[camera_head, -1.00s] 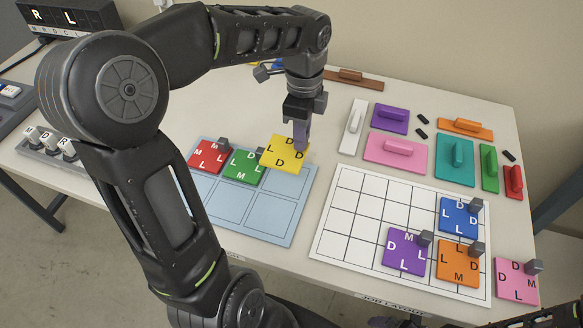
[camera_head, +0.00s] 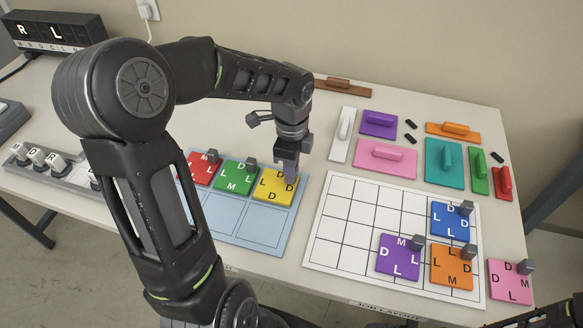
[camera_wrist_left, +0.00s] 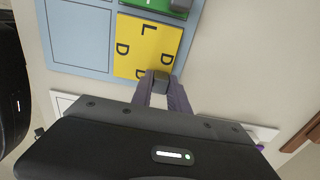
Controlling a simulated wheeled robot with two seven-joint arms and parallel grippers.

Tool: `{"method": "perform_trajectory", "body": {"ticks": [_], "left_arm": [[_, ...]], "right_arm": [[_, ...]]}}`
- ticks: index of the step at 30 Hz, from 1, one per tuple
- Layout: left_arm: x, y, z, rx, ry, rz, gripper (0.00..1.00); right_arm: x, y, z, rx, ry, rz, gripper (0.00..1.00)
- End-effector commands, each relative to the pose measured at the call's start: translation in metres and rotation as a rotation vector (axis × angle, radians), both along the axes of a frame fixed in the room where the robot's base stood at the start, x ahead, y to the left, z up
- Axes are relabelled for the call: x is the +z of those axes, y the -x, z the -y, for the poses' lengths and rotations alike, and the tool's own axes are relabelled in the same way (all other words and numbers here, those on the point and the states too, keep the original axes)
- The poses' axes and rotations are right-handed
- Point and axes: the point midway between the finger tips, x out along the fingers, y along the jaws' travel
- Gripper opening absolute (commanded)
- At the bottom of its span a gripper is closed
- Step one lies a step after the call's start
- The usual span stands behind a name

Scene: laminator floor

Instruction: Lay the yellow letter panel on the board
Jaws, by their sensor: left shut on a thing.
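The yellow letter panel (camera_head: 270,192) lies in or just over the back right cell of the pale blue board (camera_head: 262,222), level and in line with the row. My left gripper (camera_head: 287,170) is above its far right corner. In the left wrist view my left gripper (camera_wrist_left: 160,84) is shut on the small grey block at the edge of the yellow panel (camera_wrist_left: 143,44). Whether the panel touches the board is hard to tell. My right gripper is not seen; only dark parts of my right arm show at the bottom right.
Red (camera_head: 200,172) and green (camera_head: 235,178) panels fill the cells beside it; the blue board's front row is empty. A white grid sheet (camera_head: 335,225) carries blue, orange and purple panels; a pink panel (camera_head: 508,285) lies at its right. Handled blocks (camera_head: 385,160) stand behind.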

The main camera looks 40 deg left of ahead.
Motion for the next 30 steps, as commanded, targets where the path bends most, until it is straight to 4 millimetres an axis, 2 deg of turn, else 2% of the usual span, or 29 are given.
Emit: {"method": "perform_trajectory", "body": {"ticks": [10,11,18,30], "left_arm": [[-0.0034,-0.0004,-0.0001,0.000,-0.001,0.002,0.00],[-0.0035,-0.0003,-0.0002,0.000,0.000,0.001,0.21],[-0.0026,-0.0002,-0.0002,0.000,0.000,0.001,0.41],[0.0040,-0.0006,-0.0003,0.000,-0.001,0.003,0.42]], "right_arm": [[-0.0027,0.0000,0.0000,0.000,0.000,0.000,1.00],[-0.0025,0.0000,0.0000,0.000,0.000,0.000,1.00],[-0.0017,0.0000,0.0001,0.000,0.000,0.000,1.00],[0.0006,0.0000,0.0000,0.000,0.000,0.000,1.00]]}}
